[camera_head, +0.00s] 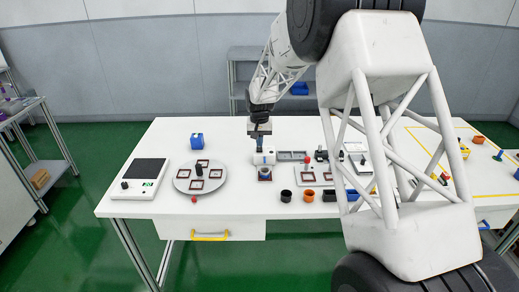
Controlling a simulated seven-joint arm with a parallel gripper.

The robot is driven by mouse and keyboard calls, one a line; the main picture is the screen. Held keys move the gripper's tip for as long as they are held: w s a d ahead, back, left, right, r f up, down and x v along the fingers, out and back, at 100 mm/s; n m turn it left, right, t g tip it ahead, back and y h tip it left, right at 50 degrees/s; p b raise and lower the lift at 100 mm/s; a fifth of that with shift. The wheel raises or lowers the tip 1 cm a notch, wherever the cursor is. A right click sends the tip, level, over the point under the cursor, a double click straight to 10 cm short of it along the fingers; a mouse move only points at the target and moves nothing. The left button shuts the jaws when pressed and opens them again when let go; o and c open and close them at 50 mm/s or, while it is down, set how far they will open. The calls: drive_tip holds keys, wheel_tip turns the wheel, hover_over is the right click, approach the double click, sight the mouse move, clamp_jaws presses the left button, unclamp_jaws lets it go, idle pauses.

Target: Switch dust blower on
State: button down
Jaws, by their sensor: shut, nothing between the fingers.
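My gripper (259,147) points down over the middle of the table, just above a small white unit (264,158). The fingers look close together with nothing between them. Whether they touch the unit cannot be told at this size. A round grey-white piece (265,172) on a blue-edged base sits directly in front of the unit. No part is clearly marked as the dust blower, and I cannot make out a switch on this unit.
A white box with a dark panel (150,168) and a round turntable with red-brown frames (188,187) stand to the left. Dark and orange cups (309,196) stand right of the gripper. My arm hides much of the right side.

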sight(259, 150)
drive_tip(key=shift+f, duration=1.3)
idle(1.2)
drive_tip(key=shift+r, duration=3.55)
